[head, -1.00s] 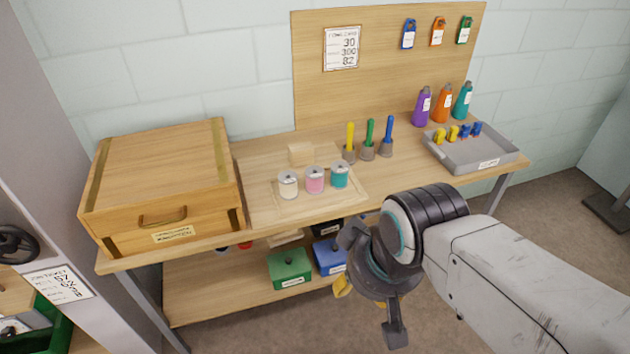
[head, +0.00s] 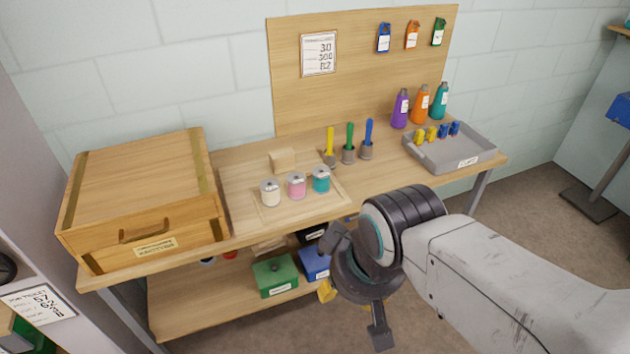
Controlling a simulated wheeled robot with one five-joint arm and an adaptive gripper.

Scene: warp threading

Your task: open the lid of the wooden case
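The wooden case (head: 190,225) stands at the left end of the workbench. Its lid (head: 140,168) is shut, with two darker strips across the top. A handle (head: 145,230) and a label (head: 155,247) are on its front face. My gripper (head: 357,288) is in front of the bench, right of the case and well apart from it. Its fingers are spread wide and nothing shows between them.
Three spools (head: 297,187) stand on a board (head: 335,202) right of the case. Three upright coloured tools (head: 349,145) and a grey tray (head: 450,155) are farther right. Green (head: 275,277) and blue (head: 315,263) boxes sit on the lower shelf. A grey panel (head: 25,190) borders the left.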

